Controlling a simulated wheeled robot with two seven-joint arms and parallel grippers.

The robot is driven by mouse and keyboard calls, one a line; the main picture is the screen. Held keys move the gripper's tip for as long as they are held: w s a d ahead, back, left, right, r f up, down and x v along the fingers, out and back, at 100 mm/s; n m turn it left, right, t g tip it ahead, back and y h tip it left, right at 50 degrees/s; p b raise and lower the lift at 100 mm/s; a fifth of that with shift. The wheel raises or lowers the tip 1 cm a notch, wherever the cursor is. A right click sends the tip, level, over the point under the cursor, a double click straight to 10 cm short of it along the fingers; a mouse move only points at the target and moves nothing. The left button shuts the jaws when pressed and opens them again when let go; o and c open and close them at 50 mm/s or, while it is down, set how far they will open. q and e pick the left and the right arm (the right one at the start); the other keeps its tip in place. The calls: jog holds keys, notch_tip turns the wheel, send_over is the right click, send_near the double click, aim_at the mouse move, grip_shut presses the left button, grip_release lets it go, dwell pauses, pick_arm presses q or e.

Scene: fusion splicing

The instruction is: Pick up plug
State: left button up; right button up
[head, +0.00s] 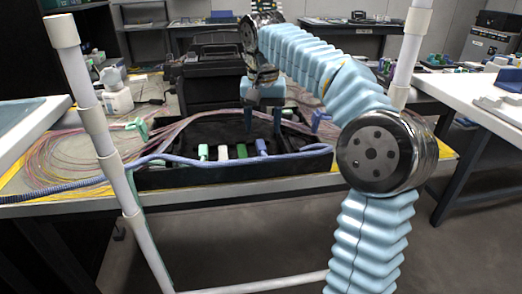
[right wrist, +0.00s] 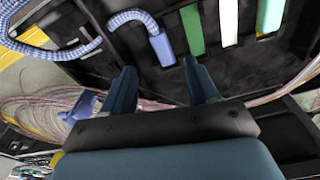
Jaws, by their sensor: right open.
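Several plugs stand in a row in a black tray (head: 180,180) on the table. In the head view they are a green one (head: 203,152), a white one (head: 223,153), a second green one (head: 241,151) and a blue plug (head: 261,146) at the right end. My right gripper (head: 263,118) hangs over the tray, open and empty. In the right wrist view, the blue plug (right wrist: 162,46) lies ahead of the gap between the fingertips (right wrist: 161,80), apart from both. A blue braided cable (right wrist: 130,17) runs to this plug. My left gripper is not in view.
Thin coloured fibres (head: 65,155) lie coiled left of the tray. The blue cable (head: 185,161) crosses the tray's front. A blue clip-like part (head: 318,119) is right of the tray and a green one (head: 138,128) left. A black case (head: 205,75) stands behind.

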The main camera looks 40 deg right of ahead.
aim_at(261, 144)
jog(key=f, duration=0.3)
jog(key=f+b, duration=0.1)
jog(key=f, duration=0.1)
jog(key=shift+w+a+f, duration=0.1)
jog(key=shift+w, duration=0.15)
grip_shut()
